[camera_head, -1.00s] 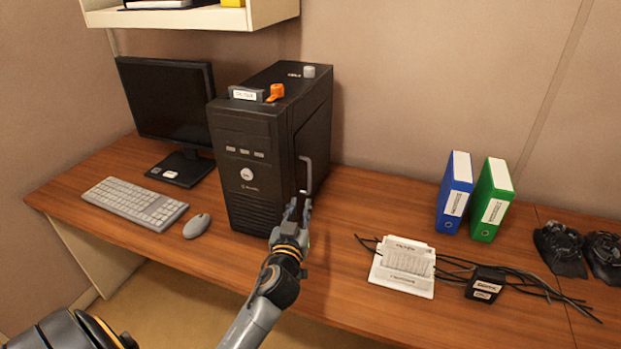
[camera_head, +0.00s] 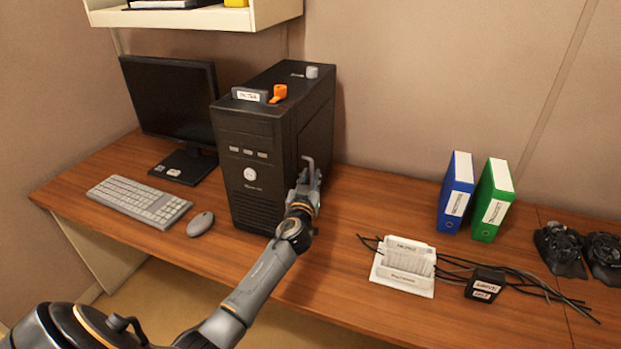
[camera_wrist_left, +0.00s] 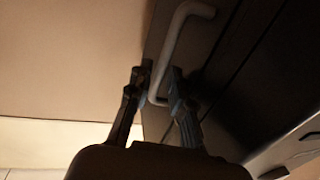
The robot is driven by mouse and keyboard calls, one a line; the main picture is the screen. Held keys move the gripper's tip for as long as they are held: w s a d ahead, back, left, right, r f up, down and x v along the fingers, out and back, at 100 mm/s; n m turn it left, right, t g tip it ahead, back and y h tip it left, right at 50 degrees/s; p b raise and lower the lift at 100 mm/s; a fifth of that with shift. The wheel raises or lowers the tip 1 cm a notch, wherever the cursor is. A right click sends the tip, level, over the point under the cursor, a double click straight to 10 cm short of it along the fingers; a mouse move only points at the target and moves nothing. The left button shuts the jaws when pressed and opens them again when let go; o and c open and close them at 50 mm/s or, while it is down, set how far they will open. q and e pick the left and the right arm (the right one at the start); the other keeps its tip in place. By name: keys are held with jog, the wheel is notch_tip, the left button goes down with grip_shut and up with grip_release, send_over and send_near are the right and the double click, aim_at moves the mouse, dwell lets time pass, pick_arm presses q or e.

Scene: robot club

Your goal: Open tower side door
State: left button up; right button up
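The black computer tower (camera_head: 262,150) stands upright on the desk. Its side door (camera_head: 318,128) is the right-hand panel and looks closed, with a grey bar handle (camera_head: 308,164) near its front edge. My left gripper (camera_head: 309,178) is at the handle's lower part. In the left wrist view the open fingers of my left gripper (camera_wrist_left: 158,78) lie on either side of the lower end of the handle (camera_wrist_left: 172,50), with a gap between them. Whether a finger touches the handle cannot be told. My right gripper is in neither view.
A monitor (camera_head: 172,98), keyboard (camera_head: 140,200) and mouse (camera_head: 200,224) are left of the tower. An orange part (camera_head: 278,93) sits on top. A white tray (camera_head: 404,282), cables, a blue binder (camera_head: 455,195) and a green binder (camera_head: 492,202) are to the right.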

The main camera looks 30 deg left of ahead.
pick_arm(q)
grip_shut()
